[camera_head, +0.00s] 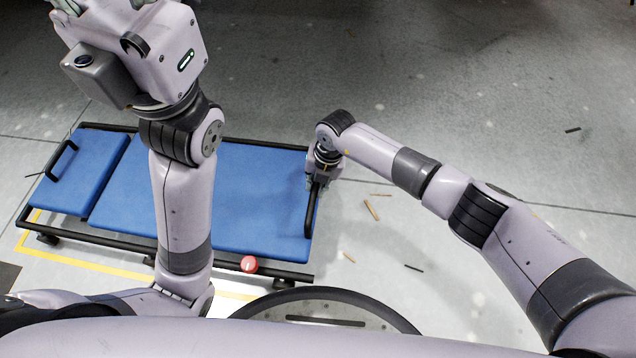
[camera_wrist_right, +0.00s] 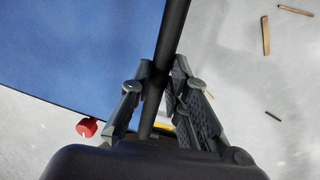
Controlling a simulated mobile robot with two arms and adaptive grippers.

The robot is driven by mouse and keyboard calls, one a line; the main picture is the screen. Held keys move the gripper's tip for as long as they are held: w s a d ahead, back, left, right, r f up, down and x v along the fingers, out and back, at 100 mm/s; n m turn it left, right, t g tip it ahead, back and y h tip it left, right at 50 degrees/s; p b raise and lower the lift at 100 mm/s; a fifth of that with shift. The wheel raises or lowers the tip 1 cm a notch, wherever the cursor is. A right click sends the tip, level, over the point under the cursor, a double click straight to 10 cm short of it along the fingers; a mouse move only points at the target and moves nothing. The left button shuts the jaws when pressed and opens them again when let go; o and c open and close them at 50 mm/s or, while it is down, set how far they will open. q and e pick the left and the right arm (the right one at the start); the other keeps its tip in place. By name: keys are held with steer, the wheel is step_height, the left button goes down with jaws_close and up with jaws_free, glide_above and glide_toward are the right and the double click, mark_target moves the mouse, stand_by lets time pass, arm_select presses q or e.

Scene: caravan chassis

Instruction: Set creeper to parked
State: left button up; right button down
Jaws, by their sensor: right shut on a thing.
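The creeper (camera_head: 262,185) is a low board with blue pads on a black frame with casters. It lies on the floor in front of me, and its lower edge overlaps a yellow floor outline (camera_head: 95,262). My right gripper (camera_head: 318,188) is shut on the black handle bar (camera_head: 310,210) at the creeper's right end. In the right wrist view the bar (camera_wrist_right: 172,50) runs between the fingers of the right gripper (camera_wrist_right: 162,95). A red knob (camera_head: 249,264) sits at the creeper's near edge.
Another black handle (camera_head: 61,160) is at the creeper's left end. Small wood scraps (camera_head: 372,210) and dark bits (camera_head: 414,268) lie on the floor to the right. The grey floor beyond the creeper is mostly clear. A dark mat corner (camera_head: 8,275) shows at the left edge.

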steer(key=c, duration=1.6)
jaws_free()
steer(key=shift+a, duration=0.45)
steer(key=shift+o, duration=0.3)
steer(key=shift+d, duration=0.15)
step_height(320, 180, up, 12)
steer(key=d, duration=0.2)
steer(key=shift+d, duration=0.15)
steer(key=shift+f, duration=0.1)
